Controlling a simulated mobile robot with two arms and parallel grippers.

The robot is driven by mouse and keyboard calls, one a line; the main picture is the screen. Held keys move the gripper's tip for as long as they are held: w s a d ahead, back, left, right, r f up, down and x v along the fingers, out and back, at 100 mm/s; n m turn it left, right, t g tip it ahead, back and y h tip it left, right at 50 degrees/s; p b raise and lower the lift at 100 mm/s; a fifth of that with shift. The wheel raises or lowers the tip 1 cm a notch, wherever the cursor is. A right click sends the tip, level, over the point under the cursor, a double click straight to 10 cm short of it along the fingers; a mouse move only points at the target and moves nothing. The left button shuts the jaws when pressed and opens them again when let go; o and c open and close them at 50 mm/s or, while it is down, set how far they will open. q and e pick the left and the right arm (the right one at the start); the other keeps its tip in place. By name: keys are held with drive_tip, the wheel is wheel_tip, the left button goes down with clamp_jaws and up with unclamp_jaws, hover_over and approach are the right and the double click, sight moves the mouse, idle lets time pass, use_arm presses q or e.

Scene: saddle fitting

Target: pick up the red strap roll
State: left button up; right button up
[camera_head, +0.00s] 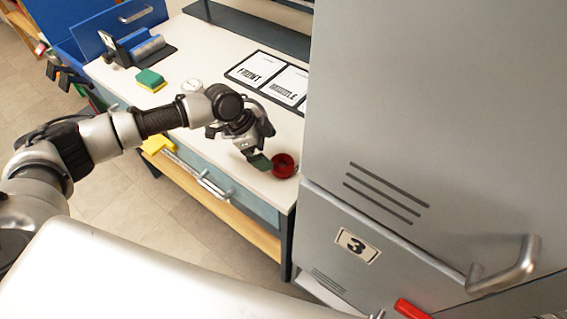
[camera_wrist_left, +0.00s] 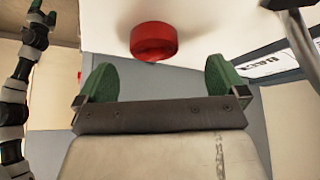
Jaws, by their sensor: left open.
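The red strap roll (camera_head: 284,166) lies on the white workbench top near its front right corner, close to the grey locker. In the left wrist view the red strap roll (camera_wrist_left: 154,41) shows above and between the green fingertips, beyond them. My left gripper (camera_head: 258,160) is just left of the roll in the head view, with a green fingertip close to it; whether they touch is not clear. In the left wrist view my left gripper (camera_wrist_left: 161,82) is open with nothing between its fingers.
A grey locker (camera_head: 400,110) stands right beside the bench. Placard cards in a black frame (camera_head: 268,78) lie behind the roll. A green and yellow sponge (camera_head: 150,80) lies farther left. A drawer handle (camera_head: 213,187) projects from the bench front.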

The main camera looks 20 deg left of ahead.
sight(282, 162)
use_arm(q)
drive_tip(key=shift+w+d+f, duration=0.1)
drive_tip(key=shift+d+f, duration=0.1)
drive_tip(key=shift+d, duration=0.15)
drive_tip(key=x, duration=0.3)
drive_tip(key=p+x, duration=0.1)
drive_tip(key=shift+s+d, duration=0.3)
drive_tip(key=shift+d, duration=0.15)
drive_tip(key=shift+d+f, duration=0.15)
drive_tip(key=shift+f, duration=0.2)
drive_tip(key=shift+c, duration=0.2)
drive_tip(key=c, duration=0.9)
drive_tip(key=shift+c, duration=0.4)
use_arm(e)
drive_tip(key=shift+w+d+r, duration=0.2)
drive_tip(key=shift+d+r, duration=0.35)
drive_tip(key=shift+d, duration=0.3)
drive_tip(key=shift+d, duration=0.1)
